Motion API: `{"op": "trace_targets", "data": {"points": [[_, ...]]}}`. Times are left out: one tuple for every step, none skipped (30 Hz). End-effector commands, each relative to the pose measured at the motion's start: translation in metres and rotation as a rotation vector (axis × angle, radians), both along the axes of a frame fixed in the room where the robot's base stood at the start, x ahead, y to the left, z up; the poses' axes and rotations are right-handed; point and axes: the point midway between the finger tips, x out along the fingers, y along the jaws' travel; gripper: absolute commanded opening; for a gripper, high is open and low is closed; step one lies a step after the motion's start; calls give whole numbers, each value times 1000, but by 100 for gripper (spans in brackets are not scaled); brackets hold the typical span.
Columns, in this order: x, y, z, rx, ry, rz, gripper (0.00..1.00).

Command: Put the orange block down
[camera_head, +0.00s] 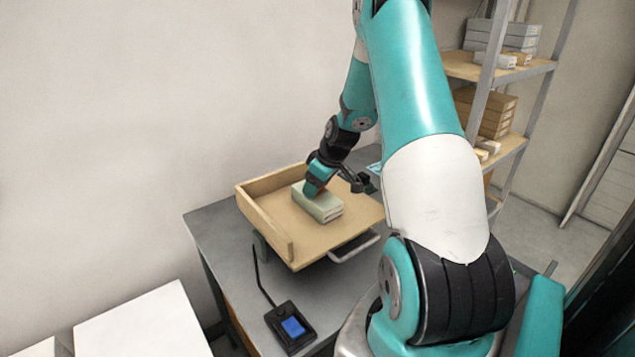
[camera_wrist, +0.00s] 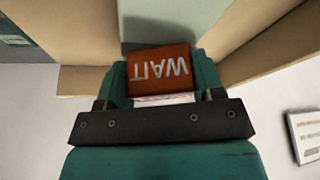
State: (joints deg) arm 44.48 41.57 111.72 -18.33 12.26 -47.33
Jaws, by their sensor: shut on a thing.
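The orange block (camera_wrist: 158,68) is between the teal fingers of my gripper (camera_wrist: 160,88) in the wrist view, with white "WAIT" lettering upside down on it. In the head view my gripper (camera_head: 316,184) is over a wooden tray (camera_head: 290,250), at the pale green box (camera_head: 322,206) lying in it. The pale green box also shows just beyond the block in the wrist view (camera_wrist: 170,20). I cannot tell whether the block touches it.
The tray, with raised sides and a metal handle (camera_head: 354,247), stands on a grey table (camera_head: 215,240). A black device with a blue screen (camera_head: 292,327) and a cable is at the table's front. Shelves with boxes (camera_head: 490,112) stand at the right. A white surface (camera_head: 145,325) is at lower left.

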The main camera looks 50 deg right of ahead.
Motion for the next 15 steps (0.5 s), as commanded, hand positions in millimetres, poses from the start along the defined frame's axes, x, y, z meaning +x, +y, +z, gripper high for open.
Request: {"op": "trace_targets", "data": {"points": [[0,0,1,-1,-1,1,38],[0,0,1,-2,-1,0,38],[0,0,1,-1,-1,1,38],[0,0,1,-1,-1,1,38],[0,0,1,-1,-1,1,38],[0,0,0,-1,-1,0,38],[0,0,-1,-1,-1,0,38],[0,0,-3,-1,-1,0,38],[0,0,-2,-1,-1,0,66],[0,0,-2,-1,-1,0,73],[0,0,-2,-1,-1,0,80],[0,0,-1,-1,-1,0,87],[0,0,-1,-1,-1,0,87],[0,0,-1,-1,-1,0,87],[0,0,-1,-1,-1,0,87]]}}
